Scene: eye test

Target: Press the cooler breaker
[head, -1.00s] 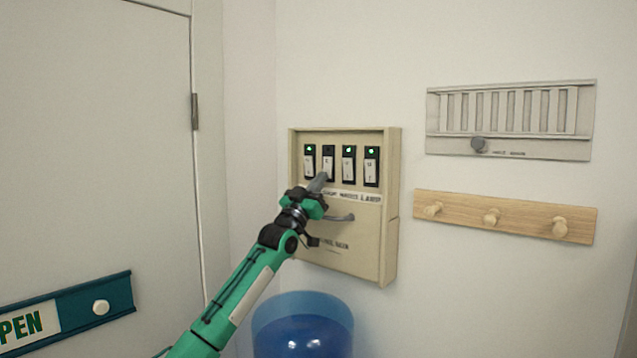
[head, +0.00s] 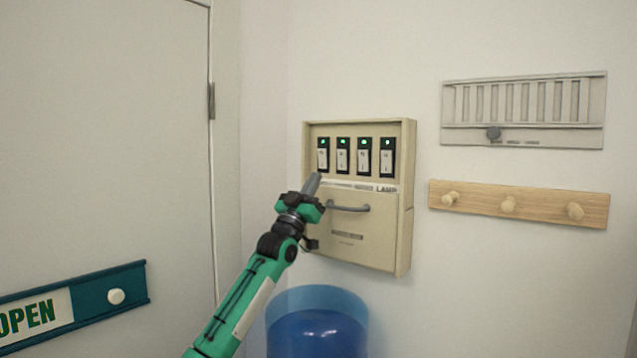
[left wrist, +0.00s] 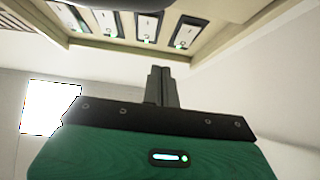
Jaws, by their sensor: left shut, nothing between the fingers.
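A beige breaker box (head: 405,225) hangs on the wall. It has a row of several rocker switches, each with a green light lit above it: the first (head: 323,155), second (head: 342,155), third (head: 363,157) and fourth (head: 387,158) from the left. A label strip (head: 350,186) runs below; "LAMP" reads at its right end, the rest is too blurred, so I cannot tell which is the cooler breaker. My left gripper (head: 314,182) is shut and empty, its tips just below the first switch and seemingly apart from the box. Its fingers (left wrist: 161,82) show below the switches in the left wrist view.
A grey handle (head: 348,208) sticks out of the box's lower cover, right of my gripper. A wooden peg rail (head: 540,207) and a slotted vent (head: 525,138) are on the wall at right. A blue rounded object (head: 317,335) stands below. A door (head: 100,130) with an "OPEN" sign (head: 85,305) is at left.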

